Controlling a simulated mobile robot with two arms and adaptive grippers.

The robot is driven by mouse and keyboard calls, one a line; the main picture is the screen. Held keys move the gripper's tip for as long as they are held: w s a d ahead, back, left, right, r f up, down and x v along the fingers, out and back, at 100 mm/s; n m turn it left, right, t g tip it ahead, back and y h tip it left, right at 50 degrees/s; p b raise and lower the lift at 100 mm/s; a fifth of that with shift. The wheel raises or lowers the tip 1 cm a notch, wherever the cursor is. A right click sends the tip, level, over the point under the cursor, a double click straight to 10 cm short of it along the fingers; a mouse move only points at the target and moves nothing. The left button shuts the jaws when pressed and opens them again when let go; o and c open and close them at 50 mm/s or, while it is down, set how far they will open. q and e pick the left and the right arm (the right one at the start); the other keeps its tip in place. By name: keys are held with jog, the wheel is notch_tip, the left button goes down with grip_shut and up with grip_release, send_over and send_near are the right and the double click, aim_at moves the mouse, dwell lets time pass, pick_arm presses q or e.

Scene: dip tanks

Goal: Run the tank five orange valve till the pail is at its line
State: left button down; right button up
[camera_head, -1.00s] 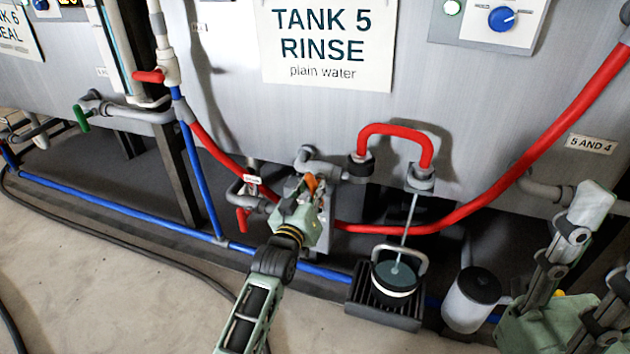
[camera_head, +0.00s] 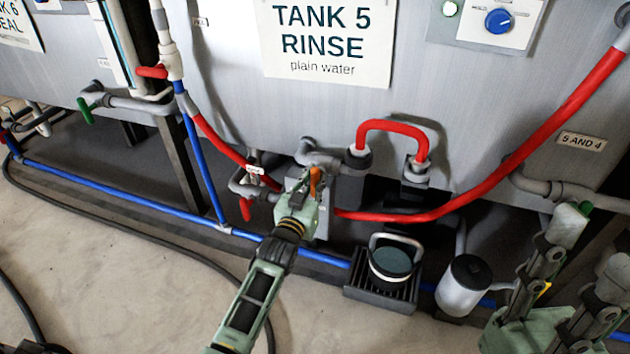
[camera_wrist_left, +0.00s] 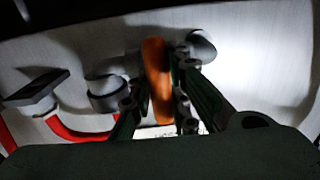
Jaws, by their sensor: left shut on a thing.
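My left gripper (camera_head: 303,203) is shut on the orange valve handle (camera_head: 315,180) under the tank five sign. In the left wrist view the orange handle (camera_wrist_left: 157,80) stands upright between the two fingers. The pail (camera_head: 391,265) stands upright on a black slatted stand, below the outlet (camera_head: 417,172) at the end of the red looped hose. No water stream shows between outlet and pail. Dark liquid shows in the pail; I cannot make out its line. My right gripper (camera_head: 592,245) is at the right edge, its fingers apart and empty.
A light canister with a dark top (camera_head: 464,287) stands right of the slatted stand (camera_head: 383,298). A red handle (camera_head: 245,208) is left of my left gripper, and a green one (camera_head: 85,110) farther left. Blue pipe runs along the floor; a black hose lies on the floor.

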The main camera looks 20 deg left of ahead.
pick_arm(q)
jog(key=shift+f, duration=0.1)
jog(key=c, duration=1.6)
grip_release()
jog(key=shift+c, duration=0.2)
jog(key=s, duration=1.2)
jog(key=shift+a, duration=0.2)
